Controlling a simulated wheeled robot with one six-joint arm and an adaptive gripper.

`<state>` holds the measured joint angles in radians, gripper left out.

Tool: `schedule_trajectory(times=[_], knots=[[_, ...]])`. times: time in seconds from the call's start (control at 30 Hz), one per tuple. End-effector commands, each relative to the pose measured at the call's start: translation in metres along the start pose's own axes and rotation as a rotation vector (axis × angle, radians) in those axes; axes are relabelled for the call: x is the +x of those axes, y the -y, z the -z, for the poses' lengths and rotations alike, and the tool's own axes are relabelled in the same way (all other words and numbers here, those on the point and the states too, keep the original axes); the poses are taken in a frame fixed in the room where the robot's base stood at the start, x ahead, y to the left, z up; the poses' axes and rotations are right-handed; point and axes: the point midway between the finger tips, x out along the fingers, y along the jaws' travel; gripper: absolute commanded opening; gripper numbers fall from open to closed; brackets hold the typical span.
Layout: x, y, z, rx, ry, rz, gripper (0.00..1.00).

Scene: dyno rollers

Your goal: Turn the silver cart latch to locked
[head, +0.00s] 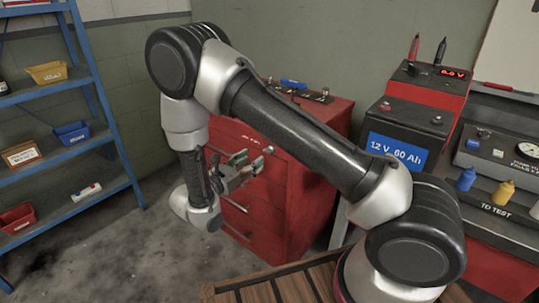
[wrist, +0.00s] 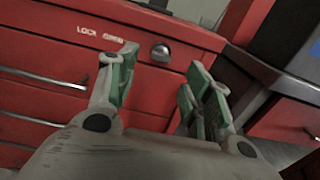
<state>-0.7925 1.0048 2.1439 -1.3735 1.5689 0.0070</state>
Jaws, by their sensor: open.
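The silver cart latch (wrist: 161,52) is a small round knob on the red cart's front in the wrist view. It sits right of the white LOCK and OPEN lettering (wrist: 99,33). Which way it is turned is too small to tell. My gripper (wrist: 158,75) is open, its green-padded fingers spread on either side of the latch in the picture, with nothing between them. The knob appears beyond the fingertips; contact is not visible. In the head view, my gripper (head: 248,162) is in front of the red cart (head: 318,172) near its upper drawers, and partly hides that front.
A blue shelf (head: 105,130) with small bins stands at left. A battery (head: 408,130) and a bench with small bottles (head: 466,180) stand right of the cart. A wooden slatted surface (head: 265,290) is at the bottom. The floor (head: 110,240) at left is clear.

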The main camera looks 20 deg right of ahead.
Motion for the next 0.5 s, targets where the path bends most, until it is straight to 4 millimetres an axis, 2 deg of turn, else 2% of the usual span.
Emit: schedule_trajectory(times=[0.3,0.5], knots=[[0.052,0.003,-0.001,-0.001,0.001,0.009,0.50],[0.072,0.002,-0.001,0.000,0.001,0.007,0.50]])
